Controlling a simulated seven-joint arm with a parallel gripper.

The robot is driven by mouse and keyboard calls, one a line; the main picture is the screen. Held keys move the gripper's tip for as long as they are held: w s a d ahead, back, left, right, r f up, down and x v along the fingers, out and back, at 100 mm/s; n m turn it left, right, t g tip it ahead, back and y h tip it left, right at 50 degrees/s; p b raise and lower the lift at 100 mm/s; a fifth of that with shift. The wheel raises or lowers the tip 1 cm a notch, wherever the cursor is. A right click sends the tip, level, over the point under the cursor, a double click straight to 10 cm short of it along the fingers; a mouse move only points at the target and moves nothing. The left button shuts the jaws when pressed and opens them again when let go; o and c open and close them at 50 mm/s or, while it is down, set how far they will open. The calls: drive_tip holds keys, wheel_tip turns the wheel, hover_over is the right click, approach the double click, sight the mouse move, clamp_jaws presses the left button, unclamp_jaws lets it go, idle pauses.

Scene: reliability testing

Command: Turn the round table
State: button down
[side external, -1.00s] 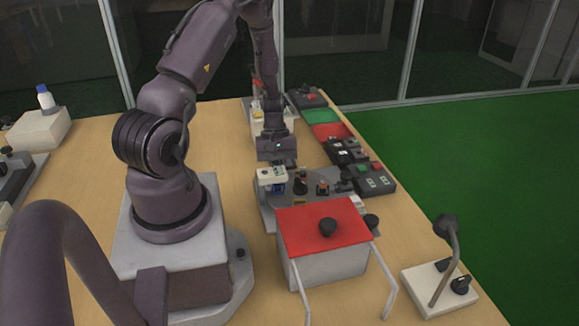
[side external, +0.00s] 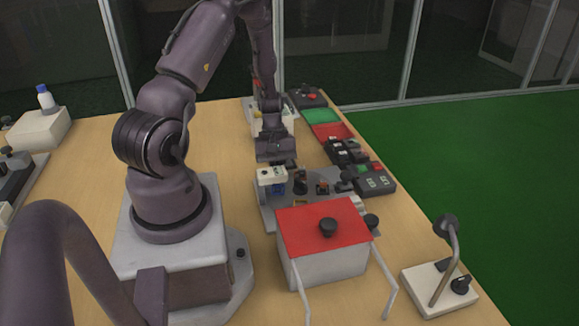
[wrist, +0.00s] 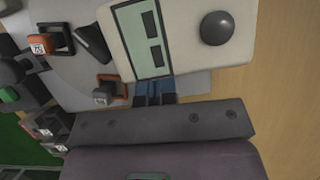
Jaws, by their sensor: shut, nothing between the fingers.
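A light grey, round-edged plate, which looks like the round table (wrist: 72,72), lies in the upper left of the wrist view. Small orange-and-black parts stand on it. In the side view, the grey base plate (side external: 264,214) shows below my gripper, and the round part is hard to make out. My gripper (wrist: 155,98) is shut and empty. Its dark fingertips are beside the white box and near the plate's edge. In the side view my gripper (side external: 279,167) is just above and behind the white box. I cannot tell whether it touches anything.
The white box (wrist: 190,45) with a green panel and black knob is close to my fingers. A red-topped box (side external: 305,232) stands in front. Control boxes (side external: 375,180) and green and red panels line the right table edge. Bare wood lies left of the plate.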

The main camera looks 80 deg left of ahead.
drive_tip(key=shift+s+d+n, duration=0.15)
drive_tip(key=shift+n, duration=0.15)
idle(3.1)
idle(0.6)
